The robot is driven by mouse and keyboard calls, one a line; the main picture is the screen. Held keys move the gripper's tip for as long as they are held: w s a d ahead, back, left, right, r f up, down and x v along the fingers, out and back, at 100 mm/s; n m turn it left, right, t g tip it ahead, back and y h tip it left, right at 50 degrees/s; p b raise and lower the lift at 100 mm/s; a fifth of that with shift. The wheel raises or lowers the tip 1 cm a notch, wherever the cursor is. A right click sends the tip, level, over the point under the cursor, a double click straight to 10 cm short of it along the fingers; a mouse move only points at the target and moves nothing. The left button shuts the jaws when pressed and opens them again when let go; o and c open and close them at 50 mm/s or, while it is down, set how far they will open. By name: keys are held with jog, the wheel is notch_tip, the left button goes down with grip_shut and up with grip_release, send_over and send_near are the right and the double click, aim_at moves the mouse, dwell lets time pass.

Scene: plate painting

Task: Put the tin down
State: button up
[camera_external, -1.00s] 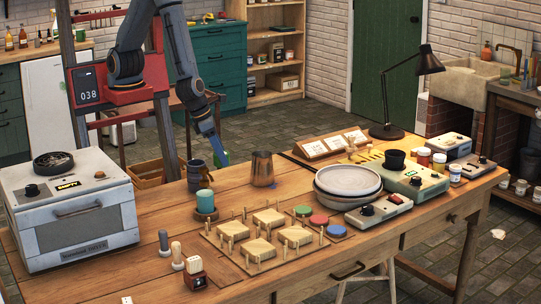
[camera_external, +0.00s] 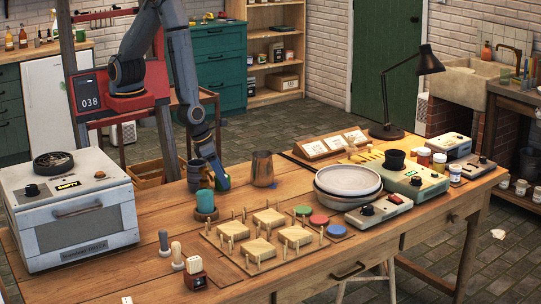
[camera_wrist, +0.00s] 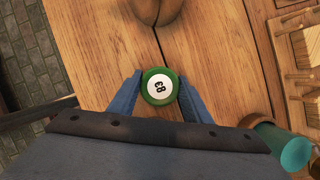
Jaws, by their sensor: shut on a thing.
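The tin (camera_wrist: 159,87) is a small round green tin with a white number label on top, seen from above in the wrist view. My gripper (camera_wrist: 160,90) has its blue fingers shut on it, one on each side. In the external view the green tin (camera_external: 225,181) shows beside my gripper (camera_external: 219,180), low over the back part of the wooden table (camera_external: 150,208). I cannot tell whether the tin's base touches the wood.
A brass jug (camera_external: 262,169) stands right of the tin. A teal cylinder (camera_external: 205,201) on a wooden base stands in front, and a dark mug (camera_external: 195,177) to the left. A pegged wooden board (camera_external: 246,250) lies nearer the front. Bare wood lies between tin and jug.

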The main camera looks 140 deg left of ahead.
jog(key=shift+f, duration=0.1)
jog(key=o, duration=1.1)
jog(key=shift+o, duration=0.2)
jog(key=shift+r, duration=0.25)
jog(key=p+v, duration=0.4)
jog(key=v, duration=0.8)
jog(key=s+d+r+n+h, duration=0.1)
jog(key=s+d+r+n, duration=0.3)
jog(key=n, duration=0.7)
jog(key=s+d+r+n+h, duration=0.2)
jog(key=s+d+n, duration=0.3)
jog(key=n, duration=0.5)
jog(key=shift+s+d+r+n+g+h, duration=0.3)
jog(key=shift+s+d+r+n, duration=0.15)
jog(key=shift+r, duration=0.4)
jog(key=shift+s+d+r+n, duration=0.25)
jog(key=shift+d+n, duration=0.2)
jog(key=shift+n, duration=0.3)
jog(key=shift+c, duration=1.2)
